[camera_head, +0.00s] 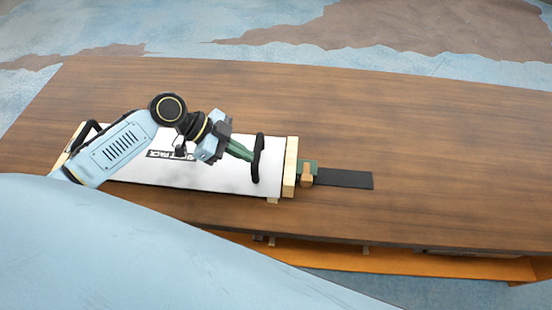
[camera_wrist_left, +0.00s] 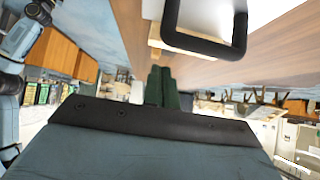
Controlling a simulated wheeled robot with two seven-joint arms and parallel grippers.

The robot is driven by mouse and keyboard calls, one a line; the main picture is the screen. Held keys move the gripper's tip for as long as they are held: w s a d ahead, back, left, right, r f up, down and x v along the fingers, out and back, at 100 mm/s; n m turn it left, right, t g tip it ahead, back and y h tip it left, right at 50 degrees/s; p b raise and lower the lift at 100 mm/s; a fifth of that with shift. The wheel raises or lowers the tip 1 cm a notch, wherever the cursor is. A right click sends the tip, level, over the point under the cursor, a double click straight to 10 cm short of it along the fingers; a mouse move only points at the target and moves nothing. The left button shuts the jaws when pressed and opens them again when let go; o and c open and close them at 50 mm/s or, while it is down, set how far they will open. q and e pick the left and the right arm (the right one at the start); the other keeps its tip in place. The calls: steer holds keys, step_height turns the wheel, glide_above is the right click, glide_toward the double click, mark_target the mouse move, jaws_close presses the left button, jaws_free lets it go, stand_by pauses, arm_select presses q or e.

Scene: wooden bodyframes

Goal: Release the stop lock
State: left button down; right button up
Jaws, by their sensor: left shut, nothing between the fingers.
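A white flat case (camera_head: 215,176) with dark lettering lies on the wooden table, with a black handle (camera_head: 258,158) near its right end. Beyond a wooden end strip (camera_head: 290,167) sit a green piece (camera_head: 309,164) with a small wooden block (camera_head: 307,175) and a black strip (camera_head: 345,178) running right. None is labelled as the stop lock. My left gripper (camera_head: 247,155), with green fingers, is over the case beside the handle; contact is unclear. In the left wrist view its fingers (camera_wrist_left: 162,86) are together and empty, below the black handle (camera_wrist_left: 204,46). My right gripper is not in view.
The brown table (camera_head: 440,150) is bare behind and to the right of the case. Another black handle (camera_head: 85,132) stands at the case's left end. An orange-brown lower shelf (camera_head: 400,257) shows under the table's front edge.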

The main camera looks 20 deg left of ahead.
arm_select(q)
glide_toward(290, 178)
steer(key=x, duration=0.5)
steer(key=shift+a+f+p, duration=0.15)
steer(key=shift+f+p, duration=0.05)
steer(key=shift+p, duration=0.1)
steer(key=shift+w+d+r+p, duration=0.1)
steer(key=shift+w+d+p, duration=0.1)
steer(key=shift+d, duration=0.35)
steer(key=shift+w+d+r+p, duration=0.1)
steer(key=shift+d+p, duration=0.1)
steer(key=shift+d, duration=0.4)
steer(key=shift+w+d+f, duration=0.15)
steer(key=shift+w+d, duration=0.05)
steer(key=shift+d, duration=0.45)
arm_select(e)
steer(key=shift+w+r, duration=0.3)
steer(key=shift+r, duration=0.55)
arm_select(q)
steer(key=shift+d, duration=0.15)
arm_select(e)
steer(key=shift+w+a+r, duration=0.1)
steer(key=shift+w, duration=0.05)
